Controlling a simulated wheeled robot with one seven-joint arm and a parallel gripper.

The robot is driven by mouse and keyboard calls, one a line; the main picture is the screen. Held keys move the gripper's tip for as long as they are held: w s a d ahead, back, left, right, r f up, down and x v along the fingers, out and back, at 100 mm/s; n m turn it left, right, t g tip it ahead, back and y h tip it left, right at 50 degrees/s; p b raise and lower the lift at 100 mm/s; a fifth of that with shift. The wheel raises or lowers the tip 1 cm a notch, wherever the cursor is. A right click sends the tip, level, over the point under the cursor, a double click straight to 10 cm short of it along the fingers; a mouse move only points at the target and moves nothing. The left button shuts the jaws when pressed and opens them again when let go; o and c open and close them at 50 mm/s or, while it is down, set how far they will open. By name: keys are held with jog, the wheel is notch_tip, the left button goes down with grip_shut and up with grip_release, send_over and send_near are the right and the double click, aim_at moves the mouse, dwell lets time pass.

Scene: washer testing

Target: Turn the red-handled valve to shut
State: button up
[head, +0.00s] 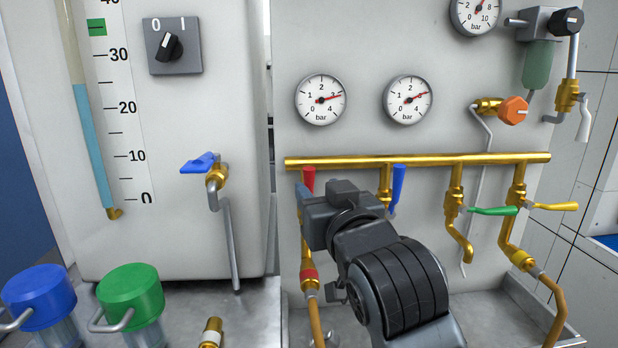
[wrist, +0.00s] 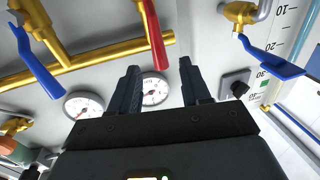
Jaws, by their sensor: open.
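The red valve handle (head: 309,179) stands upright at the left end of the brass manifold (head: 420,160), in line with its drop pipe. In the wrist view, which is turned upside down, the red handle (wrist: 153,35) hangs above the gap between my fingers. My gripper (wrist: 159,66) is open, with its two dark fingers apart and nothing between them. It is close to the red handle; I see no clear contact. In the head view my wrist hides the valve body and most of the fingers.
A blue handle (head: 397,186) stands upright just right of my wrist. Green (head: 494,211) and yellow (head: 556,206) handles lie level further right. Another blue handle (head: 198,163) is on the tank at left. Pressure gauges (head: 320,99) are on the panel above the manifold.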

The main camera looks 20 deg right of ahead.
aim_at(311, 181)
jog(key=w, duration=0.4)
jog(key=w+d+p, duration=0.1)
jog(key=w, duration=0.1)
jog(key=shift+w, duration=0.2)
jog(key=shift+c, duration=0.4)
grip_shut()
